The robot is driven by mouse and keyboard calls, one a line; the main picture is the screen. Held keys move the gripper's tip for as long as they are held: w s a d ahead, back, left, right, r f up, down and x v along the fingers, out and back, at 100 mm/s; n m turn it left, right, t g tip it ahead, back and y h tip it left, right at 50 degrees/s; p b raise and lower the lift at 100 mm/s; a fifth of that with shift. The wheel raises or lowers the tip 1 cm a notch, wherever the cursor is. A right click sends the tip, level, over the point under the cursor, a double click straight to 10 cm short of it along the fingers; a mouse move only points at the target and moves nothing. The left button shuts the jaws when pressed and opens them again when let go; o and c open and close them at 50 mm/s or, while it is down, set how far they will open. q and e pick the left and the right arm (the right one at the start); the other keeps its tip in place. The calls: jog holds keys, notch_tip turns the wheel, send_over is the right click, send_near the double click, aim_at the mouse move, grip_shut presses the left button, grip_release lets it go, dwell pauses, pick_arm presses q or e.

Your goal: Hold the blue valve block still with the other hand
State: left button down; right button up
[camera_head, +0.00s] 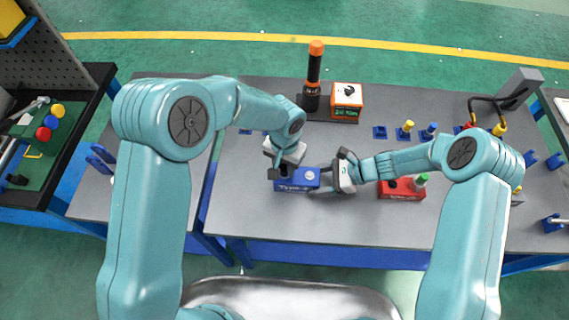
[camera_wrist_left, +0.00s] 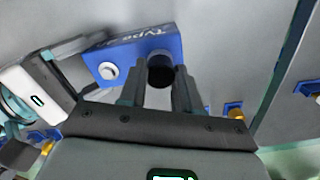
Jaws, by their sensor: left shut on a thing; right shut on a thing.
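The blue valve block (camera_head: 297,186), with "Type" lettering, lies on the grey table in front of me. In the left wrist view the block (camera_wrist_left: 120,54) shows a pale round fitting and a black round part (camera_wrist_left: 160,70). My left gripper (camera_head: 276,172) comes down at the block's left end. Its fingers (camera_wrist_left: 160,90) stand on either side of the black part and are shut on it; the exact contact is partly hidden. My right gripper (camera_head: 325,177) reaches the block's right end from the side and is shut on it. It also shows in the left wrist view (camera_wrist_left: 85,65).
A red block (camera_head: 402,190) with a green-topped part lies right of my right gripper. An orange-capped black tool (camera_head: 314,75) and an orange box (camera_head: 347,96) stand behind. Several small blue holders line the back right. The table front is clear.

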pick_arm(q)
jog(key=m, duration=0.5)
jog(key=shift+m, duration=0.9)
jog(key=c, duration=0.7)
grip_release()
jog(key=shift+m, duration=0.3)
jog(key=shift+r, duration=2.5)
